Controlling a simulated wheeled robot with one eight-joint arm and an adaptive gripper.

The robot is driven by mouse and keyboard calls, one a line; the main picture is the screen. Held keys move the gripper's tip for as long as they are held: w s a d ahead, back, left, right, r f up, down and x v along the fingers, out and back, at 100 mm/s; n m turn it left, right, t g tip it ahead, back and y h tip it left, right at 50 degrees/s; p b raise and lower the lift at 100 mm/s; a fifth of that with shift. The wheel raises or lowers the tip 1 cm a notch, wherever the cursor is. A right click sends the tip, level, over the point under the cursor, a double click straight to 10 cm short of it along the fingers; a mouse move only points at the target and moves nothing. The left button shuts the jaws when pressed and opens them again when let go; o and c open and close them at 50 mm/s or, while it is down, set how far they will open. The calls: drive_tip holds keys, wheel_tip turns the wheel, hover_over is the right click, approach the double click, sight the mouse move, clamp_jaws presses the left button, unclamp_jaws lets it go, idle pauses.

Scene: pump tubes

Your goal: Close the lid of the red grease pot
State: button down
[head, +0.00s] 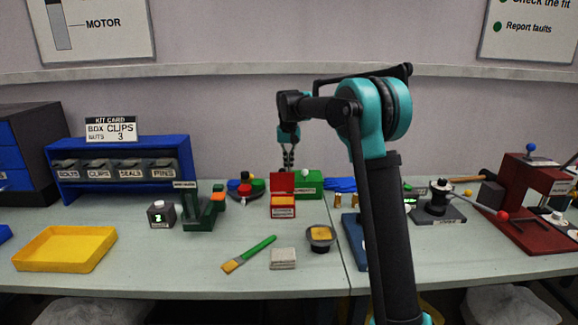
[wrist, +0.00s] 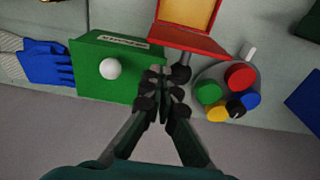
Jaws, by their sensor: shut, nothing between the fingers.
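The red grease pot (head: 283,211) is a small red box with a white label and yellow grease inside. Its red lid (head: 282,182) stands open, upright at the back. In the wrist view the open pot (wrist: 187,14) is at the top edge, with the lid (wrist: 188,41) on the near side. My gripper (head: 288,165) is shut and empty, pointing down behind and above the lid. In the wrist view its fingertips (wrist: 165,74) are just below the lid's edge; I cannot tell whether they touch it.
A green box (head: 309,186) with a white knob stands right beside the pot. A dark holder (head: 245,188) with coloured knobs is to the left. A black dish (head: 320,238), a cloth block (head: 283,258) and a green-handled brush (head: 249,253) lie in front.

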drive_tip(key=shift+s, duration=0.1)
drive_tip(key=s+t, duration=0.3)
drive_tip(key=t, duration=0.1)
drive_tip(key=s+f+t, duration=0.1)
drive_tip(key=s+t, duration=0.3)
drive_tip(key=s+f+t+y, duration=0.1)
drive_tip(key=s+t, duration=0.3)
drive_tip(key=shift+d, duration=0.3)
drive_tip(key=shift+s+d+f, duration=0.1)
drive_tip(key=shift+s+f, duration=0.45)
drive_tip(key=shift+f, duration=0.45)
drive_tip(key=shift+s+a+f, duration=0.1)
drive_tip(key=shift+s+f, duration=0.4)
drive_tip(key=shift+f, duration=0.45)
drive_tip(key=shift+s+d+f, duration=0.1)
drive_tip(key=shift+s+f, duration=0.45)
drive_tip(key=shift+f, duration=0.45)
